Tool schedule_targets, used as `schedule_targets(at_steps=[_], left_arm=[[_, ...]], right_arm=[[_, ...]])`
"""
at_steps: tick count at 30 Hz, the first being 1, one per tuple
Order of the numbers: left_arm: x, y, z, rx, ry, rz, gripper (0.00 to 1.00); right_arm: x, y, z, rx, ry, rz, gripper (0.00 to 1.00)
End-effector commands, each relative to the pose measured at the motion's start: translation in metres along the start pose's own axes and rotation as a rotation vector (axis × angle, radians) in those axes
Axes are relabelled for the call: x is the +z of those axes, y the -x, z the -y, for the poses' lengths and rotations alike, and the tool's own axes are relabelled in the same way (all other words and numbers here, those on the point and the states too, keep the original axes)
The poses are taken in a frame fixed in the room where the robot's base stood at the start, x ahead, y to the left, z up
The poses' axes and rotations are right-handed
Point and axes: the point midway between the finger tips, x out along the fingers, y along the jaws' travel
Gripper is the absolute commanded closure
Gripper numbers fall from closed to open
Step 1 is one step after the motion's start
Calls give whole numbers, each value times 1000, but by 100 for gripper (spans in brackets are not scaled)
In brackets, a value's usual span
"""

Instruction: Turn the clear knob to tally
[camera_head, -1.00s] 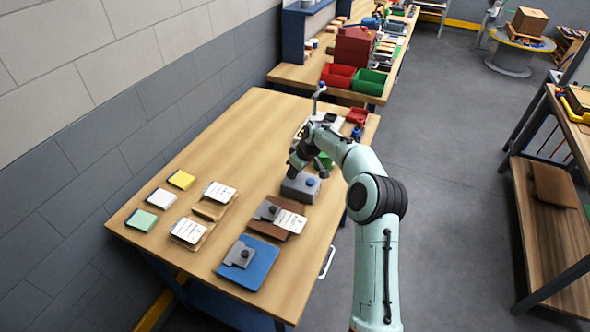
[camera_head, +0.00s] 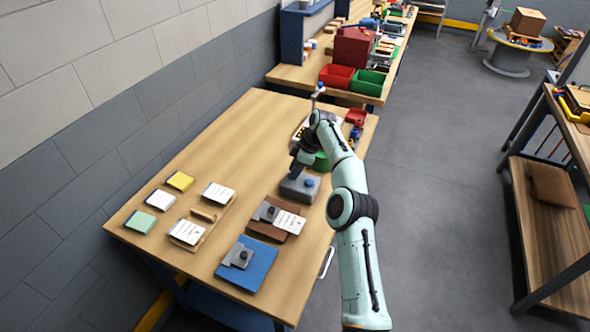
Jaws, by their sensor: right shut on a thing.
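A small grey box (camera_head: 300,188) sits on the wooden table, near its right edge. A blue round knob (camera_head: 309,183) shows on its top right. My right gripper (camera_head: 294,175) points down at the box's top left. Its dark fingers are shut on what looks like the box's other knob, which they hide. I cannot read the knob's setting or any label. My left gripper is out of view.
Several cards and pads lie on the table (camera_head: 180,262), including a blue board (camera_head: 262,272) and a brown board (camera_head: 265,230) with grey plates. The table's middle is bare.

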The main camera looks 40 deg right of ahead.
Motion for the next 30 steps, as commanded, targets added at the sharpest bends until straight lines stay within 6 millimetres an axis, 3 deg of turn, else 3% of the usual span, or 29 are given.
schedule_targets(at_steps=[18,19,21,30], left_arm=[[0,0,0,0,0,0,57],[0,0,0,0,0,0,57],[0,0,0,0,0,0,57],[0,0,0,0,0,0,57]], right_arm=[[0,0,0,-12,28,2,100],[0,0,0,-12,28,2,67],[0,0,0,-12,27,2,46],[0,0,0,-12,27,1,46]])
